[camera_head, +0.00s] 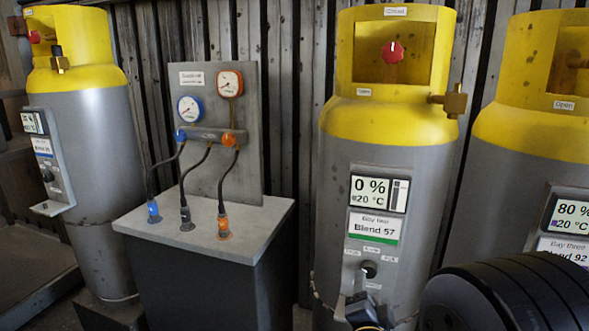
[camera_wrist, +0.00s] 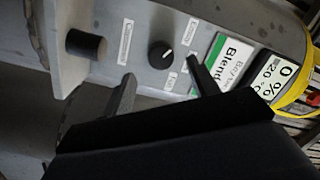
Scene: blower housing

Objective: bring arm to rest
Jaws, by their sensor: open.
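My gripper (camera_head: 351,292) is at the bottom of the head view, in front of the panel on the middle cylinder (camera_head: 385,140). In the wrist view my gripper (camera_wrist: 161,80) has its two dark fingers apart, with nothing between them. The panel's black selector knob (camera_wrist: 161,54) lies just beyond the fingertips, and I cannot tell the exact gap. The same knob (camera_head: 369,268) shows in the head view, just above the gripper. The cylinder's display (camera_head: 378,192) reads 0 % and 20 °C, above a label "Blend 57".
A grey cabinet (camera_head: 268,222) with two gauges and three hoses stands left of the middle cylinder. Other yellow-topped cylinders stand at the far left (camera_head: 95,110) and right (camera_head: 500,165). A dark cylindrical stub (camera_wrist: 86,44) shows beside the panel in the wrist view.

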